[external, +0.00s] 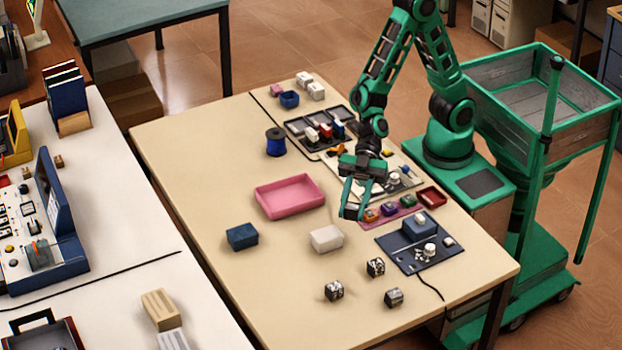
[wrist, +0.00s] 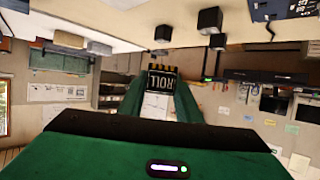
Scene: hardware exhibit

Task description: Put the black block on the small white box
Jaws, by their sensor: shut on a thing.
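My gripper (external: 354,198) is above the table, behind and slightly right of the small white box (external: 327,239), and apart from it. In the wrist view my gripper's green fingers (wrist: 161,88) are shut on a black block (wrist: 163,80) with pale lettering on its face. In the external view the held block is mostly hidden by the fingers and I cannot make it out clearly. The white box stands on the bare tabletop with nothing on its top.
Several small dark cubes, one of them here (external: 334,290), stand in front of the white box. A dark blue box (external: 242,236) is to its left and a pink tray (external: 262,200) behind. A dark board (external: 400,262) with parts lies to the right. The front-left tabletop is free.

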